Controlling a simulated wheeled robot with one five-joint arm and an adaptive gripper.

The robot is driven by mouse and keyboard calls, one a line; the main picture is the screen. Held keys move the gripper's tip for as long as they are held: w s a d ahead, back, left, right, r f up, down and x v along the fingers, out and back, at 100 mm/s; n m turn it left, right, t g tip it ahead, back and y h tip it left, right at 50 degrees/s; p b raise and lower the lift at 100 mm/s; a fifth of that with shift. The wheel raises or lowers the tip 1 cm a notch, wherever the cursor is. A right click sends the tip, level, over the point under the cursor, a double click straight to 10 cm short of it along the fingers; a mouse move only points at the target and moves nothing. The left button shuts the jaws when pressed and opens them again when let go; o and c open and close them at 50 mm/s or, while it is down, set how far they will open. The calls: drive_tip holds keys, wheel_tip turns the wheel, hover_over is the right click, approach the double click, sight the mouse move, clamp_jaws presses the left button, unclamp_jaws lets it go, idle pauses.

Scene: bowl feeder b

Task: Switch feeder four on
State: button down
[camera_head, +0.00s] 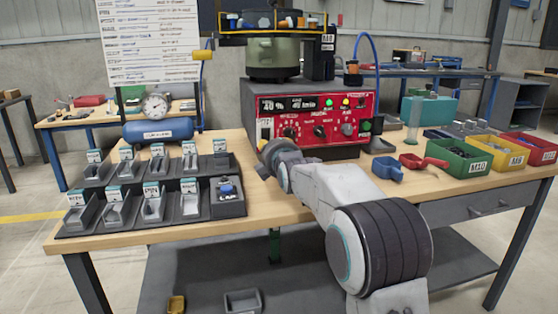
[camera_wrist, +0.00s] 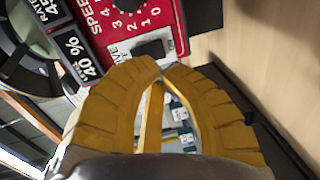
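The feeder's red control panel (camera_head: 318,120) faces me on the workbench, with a bowl (camera_head: 273,58) above it. It also shows in the wrist view (camera_wrist: 105,22), with a "40 %" display and a speed dial scale. A black rocker switch (camera_wrist: 149,49) sits on a pale plate at the panel's lower edge. The same plate shows in the head view (camera_head: 266,129). My gripper (camera_wrist: 160,68) has yellow fingers with the tips together, just in front of the switch. I cannot tell whether they touch it. Nothing shows between the tips. In the head view the fingers are hard to make out.
A black rack (camera_head: 150,222) of labelled trays stands at the left. Blue and red scoops (camera_head: 387,168) lie at the right, before green (camera_head: 468,160), yellow (camera_head: 494,153) and red bins (camera_head: 530,148). A gauge on a blue tank (camera_head: 158,130) stands behind the rack.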

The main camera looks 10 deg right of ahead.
drive_tip(key=s, duration=0.8)
idle(0.4)
drive_tip(key=s+r+m+g+p, duration=0.4)
drive_tip(key=s+r+m+p, duration=0.1)
drive_tip(key=s+p, duration=0.7)
drive_tip(key=s+r+m+g+p, duration=0.4)
drive_tip(key=s+r+m+p, duration=0.2)
drive_tip(key=s+p, duration=0.6)
drive_tip(key=s+r+m+g+p, duration=0.5)
drive_tip(key=s+p, duration=0.8)
drive_tip(key=s, duration=0.3)
drive_tip(key=shift+s+r+m, duration=0.3)
drive_tip(key=shift+r+m, duration=0.15)
drive_tip(key=shift+m, duration=0.55)
